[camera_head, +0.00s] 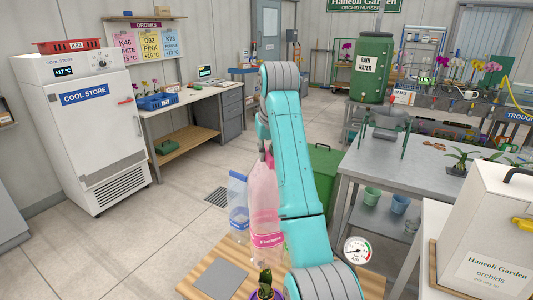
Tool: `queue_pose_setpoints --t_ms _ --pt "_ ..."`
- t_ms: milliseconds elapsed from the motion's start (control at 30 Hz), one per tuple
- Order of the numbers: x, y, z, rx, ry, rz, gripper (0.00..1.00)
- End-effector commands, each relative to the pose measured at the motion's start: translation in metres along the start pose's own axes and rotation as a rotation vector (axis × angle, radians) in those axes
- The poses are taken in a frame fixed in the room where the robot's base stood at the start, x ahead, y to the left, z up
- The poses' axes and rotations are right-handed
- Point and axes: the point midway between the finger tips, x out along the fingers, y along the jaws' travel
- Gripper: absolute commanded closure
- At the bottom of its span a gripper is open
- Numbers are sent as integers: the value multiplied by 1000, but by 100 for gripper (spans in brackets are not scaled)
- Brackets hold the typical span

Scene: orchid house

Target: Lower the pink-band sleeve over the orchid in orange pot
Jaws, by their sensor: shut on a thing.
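The pink-band sleeve (264,207), clear with a pink tint and a bright pink band near its lower end, hangs upright beside my teal arm. My gripper (268,153) is at its top, mostly hidden by my arm, and is shut on the sleeve. Below the sleeve, at the bottom edge of the picture, a plant (265,278) with dark green leaves stands in a pot with a purple rim, partly cut off. I cannot make out an orange pot; part of the bench is hidden behind my arm.
A blue-marked clear sleeve (238,203) is to the left of the pink one. A grey metal table (390,174) and a cream box (485,225) stand to the right.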

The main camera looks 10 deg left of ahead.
Motion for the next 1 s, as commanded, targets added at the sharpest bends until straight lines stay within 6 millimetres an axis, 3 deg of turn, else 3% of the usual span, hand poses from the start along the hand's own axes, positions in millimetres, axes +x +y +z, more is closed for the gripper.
queue_pose_setpoints --t_ms 1000 --pt "31 0 13 0 0 0 100"
